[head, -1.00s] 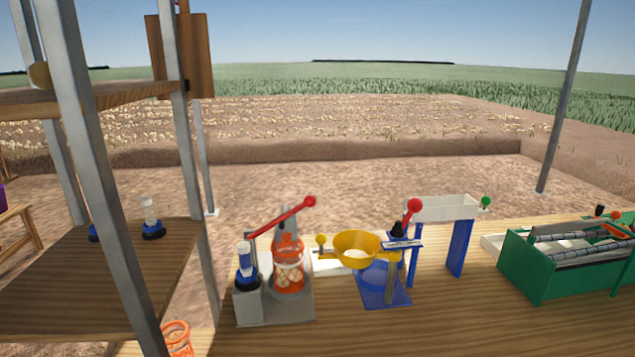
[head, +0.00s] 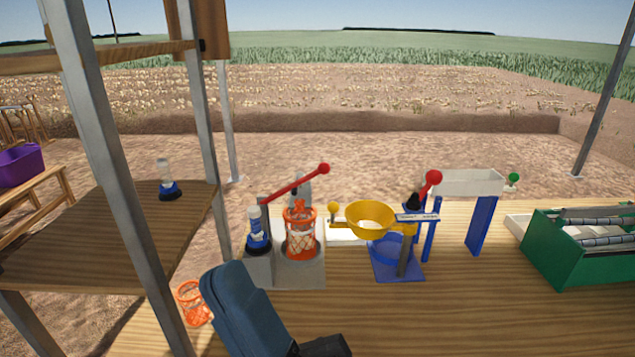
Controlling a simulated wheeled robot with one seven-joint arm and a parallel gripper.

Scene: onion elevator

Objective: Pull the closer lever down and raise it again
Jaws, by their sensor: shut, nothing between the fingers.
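The closer is a grey-based device (head: 305,278) on the wooden table, left of the middle. Its red lever (head: 295,184) has a round red knob at the tip. The lever slants up to the right from a grey post, with the knob raised. Below it an orange net bag (head: 301,238) stands on the base. My dark blue arm link (head: 243,312) rises from the bottom edge in front of the closer, apart from the lever in the picture. My gripper's fingers are not in this view.
A blue stand with a yellow bowl (head: 370,219) and another red-knobbed lever (head: 433,178) is right of the closer. A green machine (head: 570,262) stands far right. A metal-framed wooden shelf (head: 90,245) blocks the left. The table front (head: 450,320) is clear.

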